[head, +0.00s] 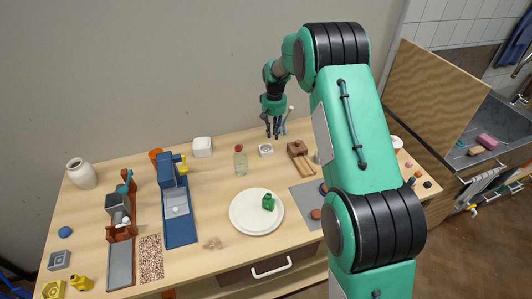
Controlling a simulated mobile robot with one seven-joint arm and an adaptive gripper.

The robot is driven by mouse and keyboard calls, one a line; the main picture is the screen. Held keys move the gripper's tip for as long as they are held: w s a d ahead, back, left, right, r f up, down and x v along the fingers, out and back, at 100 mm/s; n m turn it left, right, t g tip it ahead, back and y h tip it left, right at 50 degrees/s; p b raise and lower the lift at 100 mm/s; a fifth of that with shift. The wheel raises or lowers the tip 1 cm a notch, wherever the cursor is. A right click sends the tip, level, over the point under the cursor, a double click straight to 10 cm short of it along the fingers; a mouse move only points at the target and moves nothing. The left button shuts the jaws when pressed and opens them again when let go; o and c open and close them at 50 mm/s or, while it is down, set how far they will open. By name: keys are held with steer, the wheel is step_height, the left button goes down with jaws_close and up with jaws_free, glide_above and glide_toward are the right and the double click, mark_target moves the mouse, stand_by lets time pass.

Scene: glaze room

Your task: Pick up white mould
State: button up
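The white mould (266,150) is a small, flat, pale square block with a darker hollow in its top. It lies on the wooden table towards the back, left of a brown wooden object. My gripper (275,133) points down above the table, just above and slightly right of the mould in the picture. Its dark fingers look spread apart, with nothing visible between them. I cannot tell its exact height over the table. The mould's top is in full view.
A clear bottle with a red top (240,161) stands left of the mould, and a brown wooden object (299,157) lies close on its right. A white block (202,147) sits further left. A white plate (257,222) holds a green object (268,202) in front.

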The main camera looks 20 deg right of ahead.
mark_target(266, 150)
steer(key=shift+f, duration=1.3)
steer(key=shift+f, duration=0.1)
steer(key=shift+w+a+f+b, duration=0.1)
steer(key=shift+f+b, duration=0.5)
steer(key=shift+f, duration=1.9)
jaws_close()
